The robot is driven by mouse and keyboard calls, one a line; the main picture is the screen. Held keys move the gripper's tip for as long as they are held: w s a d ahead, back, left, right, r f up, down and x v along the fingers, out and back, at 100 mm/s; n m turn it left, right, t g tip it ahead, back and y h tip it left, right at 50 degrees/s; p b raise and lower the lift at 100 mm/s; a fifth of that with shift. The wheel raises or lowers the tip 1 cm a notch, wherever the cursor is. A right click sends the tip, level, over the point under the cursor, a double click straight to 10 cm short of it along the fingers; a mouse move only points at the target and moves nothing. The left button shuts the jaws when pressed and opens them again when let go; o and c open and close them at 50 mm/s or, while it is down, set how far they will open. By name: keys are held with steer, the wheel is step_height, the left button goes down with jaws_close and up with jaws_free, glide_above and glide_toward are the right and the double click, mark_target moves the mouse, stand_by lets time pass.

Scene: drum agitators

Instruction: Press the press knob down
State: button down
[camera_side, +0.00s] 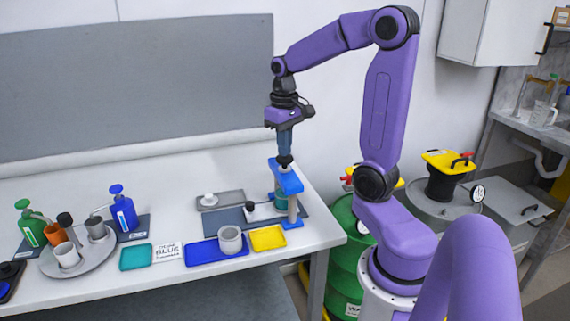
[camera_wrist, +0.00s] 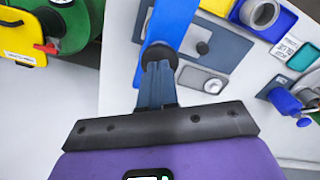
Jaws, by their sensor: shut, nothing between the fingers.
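The press has a blue frame (camera_side: 286,178) and stands near the right end of the table; its blue top also shows in the wrist view (camera_wrist: 173,22). The black press knob (camera_side: 285,160) sits on top of the frame, and in the wrist view it is a dark round shape (camera_wrist: 160,53). My gripper (camera_side: 285,152) points straight down with its fingers shut and empty, directly over the knob. In the wrist view the closed fingertips (camera_wrist: 158,66) overlap the knob's edge. The tips are at the knob's top, but I cannot tell whether they touch it.
A dark mat (camera_side: 232,219) lies under the press. A blue tray (camera_side: 203,252) with a grey cup (camera_side: 231,240) and a yellow tray (camera_side: 268,237) are in front. A grey tray (camera_side: 220,200) lies behind left. Green drum (camera_side: 349,255) stands right of the table.

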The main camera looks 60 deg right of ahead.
steer(key=shift+r, duration=3)
steer(key=shift+a, duration=0.1)
steer(key=s+a+f+n, duration=0.4)
steer(key=s+a+n, duration=0.1)
steer(key=a, duration=0.4)
steer(key=s+a+f+n, duration=0.35)
steer(key=a+n, duration=0.25)
steer(key=a, duration=0.4)
steer(key=s+a+f+n, duration=0.2)
steer(key=s+n, duration=0.2)
steer(key=s, duration=0.5)
steer(key=shift+a+f+n, duration=0.2)
steer(key=shift+f+n, duration=0.1)
